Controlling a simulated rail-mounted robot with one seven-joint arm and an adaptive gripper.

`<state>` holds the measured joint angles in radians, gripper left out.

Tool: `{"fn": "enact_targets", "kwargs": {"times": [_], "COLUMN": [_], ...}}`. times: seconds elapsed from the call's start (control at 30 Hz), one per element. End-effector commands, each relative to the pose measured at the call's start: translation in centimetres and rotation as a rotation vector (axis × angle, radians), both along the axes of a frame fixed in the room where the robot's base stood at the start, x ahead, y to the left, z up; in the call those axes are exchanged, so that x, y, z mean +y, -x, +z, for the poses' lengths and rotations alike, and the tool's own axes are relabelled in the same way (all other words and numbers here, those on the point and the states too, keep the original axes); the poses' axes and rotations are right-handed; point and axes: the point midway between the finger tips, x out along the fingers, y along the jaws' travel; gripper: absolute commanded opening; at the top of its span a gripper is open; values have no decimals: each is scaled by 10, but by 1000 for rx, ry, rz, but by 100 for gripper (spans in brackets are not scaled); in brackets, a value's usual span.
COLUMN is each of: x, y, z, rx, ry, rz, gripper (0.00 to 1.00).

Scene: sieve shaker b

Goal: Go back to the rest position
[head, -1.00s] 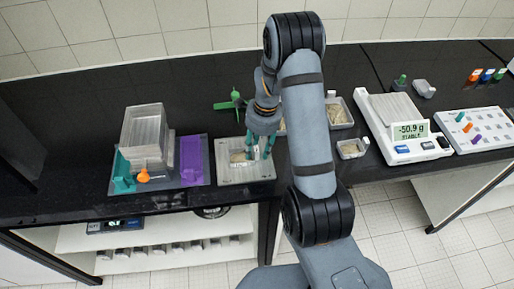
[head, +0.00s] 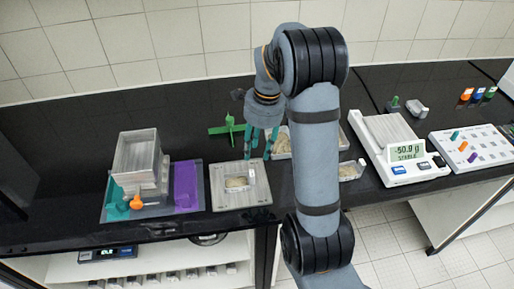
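My gripper (head: 259,150) has teal fingers and points down over the back right of a grey square plate. The fingers are spread apart and nothing shows between them. A small clear dish with tan material (head: 240,183) sits on the grey plate (head: 227,203), in front of and to the left of the fingers, apart from them.
A stacked clear sieve box (head: 137,155) stands at the left beside a purple block (head: 187,184). A green tool (head: 229,127) lies behind the plate. A balance (head: 385,135) and peg board (head: 475,150) stand right. Trays sit partly behind my arm.

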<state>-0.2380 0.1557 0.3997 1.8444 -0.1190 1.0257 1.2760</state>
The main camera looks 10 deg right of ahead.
Motion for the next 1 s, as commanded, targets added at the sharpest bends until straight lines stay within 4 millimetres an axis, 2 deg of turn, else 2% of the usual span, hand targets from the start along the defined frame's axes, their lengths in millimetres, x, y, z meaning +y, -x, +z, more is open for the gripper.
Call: {"fn": "enact_targets", "kwargs": {"times": [0.17, 0.63, 0.77, 1.0], "x": [-1, 0, 2, 8], "y": [0, 0, 0, 1], "z": [4, -1, -15, -63], "rx": [0, 2, 4, 7], "ry": [0, 0, 0, 1], "rz": [0, 0, 0, 2], "gripper": [37, 37, 37, 37]}}
